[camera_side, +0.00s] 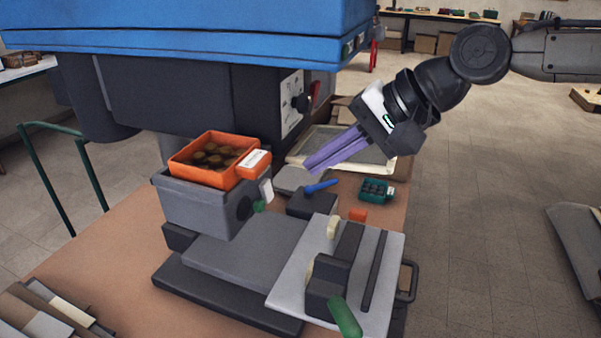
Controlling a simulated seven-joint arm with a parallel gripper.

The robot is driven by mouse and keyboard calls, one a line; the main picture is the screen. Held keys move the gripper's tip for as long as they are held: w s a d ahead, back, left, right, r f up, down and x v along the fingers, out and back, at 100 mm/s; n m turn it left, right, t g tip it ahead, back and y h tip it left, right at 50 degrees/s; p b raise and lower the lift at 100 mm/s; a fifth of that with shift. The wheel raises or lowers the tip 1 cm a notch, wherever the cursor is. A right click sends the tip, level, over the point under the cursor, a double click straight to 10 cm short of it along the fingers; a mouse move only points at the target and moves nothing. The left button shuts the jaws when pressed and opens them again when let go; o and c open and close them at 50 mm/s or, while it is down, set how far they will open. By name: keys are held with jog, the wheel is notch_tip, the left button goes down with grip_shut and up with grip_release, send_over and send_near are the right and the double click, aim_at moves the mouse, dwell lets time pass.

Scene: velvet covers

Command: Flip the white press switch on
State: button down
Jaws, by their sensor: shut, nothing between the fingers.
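I cannot tell for sure which part is the white press switch. A small white piece (266,190) sits on the right end of the grey box, above a green knob (259,206). A white panel (291,103) with dark markings and a black knob is on the front of the blue-topped machine. My gripper (314,168) has purple fingers, shut and empty, pointing down and left. Its tips are in the air, right of the grey box and apart from both white parts in the picture. Whether any switch is on or off cannot be read.
An orange bin (212,158) of round brown pieces sits on the grey box (200,207). A blue-handled tool (321,186), a teal tray (376,190) and an orange block (357,215) lie nearby. A white plate with dark clamps (288,283) is in front. The blue machine (190,25) overhangs the left.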

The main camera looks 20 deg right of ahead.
notch_tip(320, 180, up, 6)
jog(key=s+d, duration=0.2)
jog(key=shift+f, duration=0.15)
jog(key=s+d+t+h, duration=0.1)
jog(key=s+d, duration=0.2)
jog(key=d, duration=0.3)
jog(key=s+d+f+h, duration=0.1)
jog(key=s+d, duration=0.2)
jog(key=d, duration=0.3)
jog(key=s+d+t+h, duration=0.1)
jog(key=s+d, duration=0.1)
jog(key=d, duration=0.5)
jog(key=s+d+f+n+g+h, duration=0.1)
jog(key=s+d+f+n, duration=0.3)
jog(key=s+f, duration=0.3)
jog(key=s+d+f+n+g+h, duration=0.1)
jog(key=s+d+f+n+h, duration=0.1)
jog(key=s+d+f+n, duration=0.2)
jog(key=s+f+n, duration=0.1)
jog(key=s+f, duration=0.2)
jog(key=f, duration=0.2)
jog(key=shift+f+g+h, duration=0.15)
jog(key=shift+g+h, duration=0.15)
jog(key=shift+g, duration=0.1)
